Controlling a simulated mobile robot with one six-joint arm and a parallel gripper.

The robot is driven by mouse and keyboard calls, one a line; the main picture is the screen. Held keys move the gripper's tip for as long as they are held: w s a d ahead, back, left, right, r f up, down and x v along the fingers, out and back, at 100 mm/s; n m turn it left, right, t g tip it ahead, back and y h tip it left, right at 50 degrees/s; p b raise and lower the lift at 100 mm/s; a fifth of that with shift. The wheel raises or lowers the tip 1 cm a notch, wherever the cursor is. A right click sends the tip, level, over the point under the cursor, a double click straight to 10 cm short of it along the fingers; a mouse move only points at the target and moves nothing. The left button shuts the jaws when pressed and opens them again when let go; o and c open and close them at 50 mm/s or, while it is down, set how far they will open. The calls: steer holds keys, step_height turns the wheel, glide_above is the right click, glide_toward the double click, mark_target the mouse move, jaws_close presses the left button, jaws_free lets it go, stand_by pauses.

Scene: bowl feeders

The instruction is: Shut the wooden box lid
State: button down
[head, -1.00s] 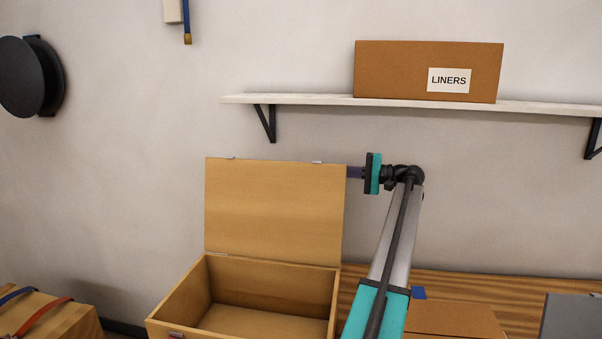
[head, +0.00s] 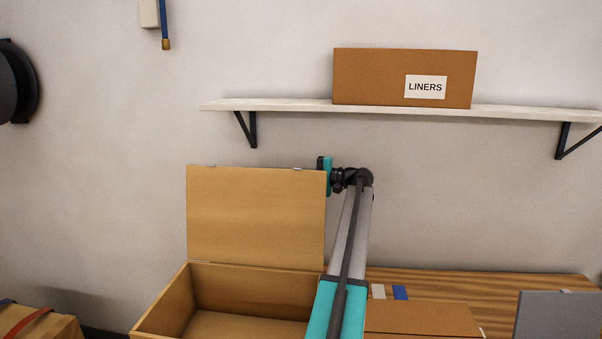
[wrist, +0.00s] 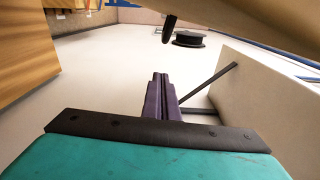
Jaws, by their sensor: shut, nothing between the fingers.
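The wooden box (head: 165,311) stands open at the lower middle of the head view. Its lid (head: 256,215) is upright along the back edge, its inner face toward me. My gripper's teal body shows at the lid's upper right edge in the head view. Its fingers are hidden behind the lid there. In the wrist view my gripper (wrist: 160,78) has its purple fingers together with nothing between them. A tan surface crosses the top right of the wrist view; I cannot tell for certain whether it is the lid. Contact with the lid cannot be made out.
A wall shelf (head: 300,107) holds a cardboard box marked LINERS (head: 375,78), above my gripper. A brown box (head: 425,318) and a grey box (head: 558,315) are at the lower right near the wooden tabletop (head: 475,284). A strapped wooden case (head: 55,328) is at lower left.

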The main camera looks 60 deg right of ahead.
mark_target(282, 177)
steer(key=shift+w+a+r+p, duration=0.15)
steer(key=shift+a+p, duration=0.3)
steer(key=shift+a, duration=0.6)
steer(key=shift+w+a+f+p, duration=0.15)
steer(key=shift+a+p, duration=0.25)
steer(key=shift+a, duration=0.65)
steer(key=shift+r, duration=0.1)
